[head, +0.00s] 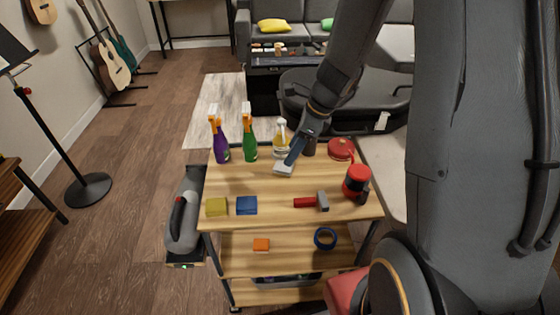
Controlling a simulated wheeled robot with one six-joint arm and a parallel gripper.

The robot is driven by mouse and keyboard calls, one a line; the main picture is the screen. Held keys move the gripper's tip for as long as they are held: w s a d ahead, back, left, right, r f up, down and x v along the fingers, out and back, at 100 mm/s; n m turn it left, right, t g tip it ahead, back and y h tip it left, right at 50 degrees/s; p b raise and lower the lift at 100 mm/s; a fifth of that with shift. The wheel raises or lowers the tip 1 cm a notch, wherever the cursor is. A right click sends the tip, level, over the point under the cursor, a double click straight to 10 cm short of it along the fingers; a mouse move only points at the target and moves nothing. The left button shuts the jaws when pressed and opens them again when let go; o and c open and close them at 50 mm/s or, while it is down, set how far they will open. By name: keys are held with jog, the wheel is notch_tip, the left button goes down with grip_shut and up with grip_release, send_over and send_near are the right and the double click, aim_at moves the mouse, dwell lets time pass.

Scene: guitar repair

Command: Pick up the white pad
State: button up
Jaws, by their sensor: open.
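The white pad (283,170) lies on the wooden top of the cart (230,182), near the middle towards the back. My gripper (290,160) is open and reaches down at the pad from the upper right. Its fingertips are right over or beside the pad's back edge. They hide part of that edge, and I cannot tell whether they touch the pad.
A purple spray bottle (221,146), a green spray bottle (250,145) and a yellowish spray bottle (280,140) stand behind. The wood left of the pad is clear.

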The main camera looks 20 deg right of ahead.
aim_at(282, 166)
jog(key=shift+w+f+m, duration=0.4)
jog(key=shift+w+m, duration=0.1)
jog(key=shift+w, duration=0.1)
jog(key=shift+w+a+f, duration=0.15)
jog(key=shift+w+f, duration=0.05)
jog(key=shift+f, duration=0.1)
jog(key=shift+d+x, duration=0.2)
jog(key=shift+x, duration=1.5)
jog(key=shift+d+x, duration=0.2)
jog(key=shift+x, duration=1.5)
jog(key=shift+f, duration=0.1)
jog(key=c, duration=0.9)
jog(key=shift+o, duration=0.2)
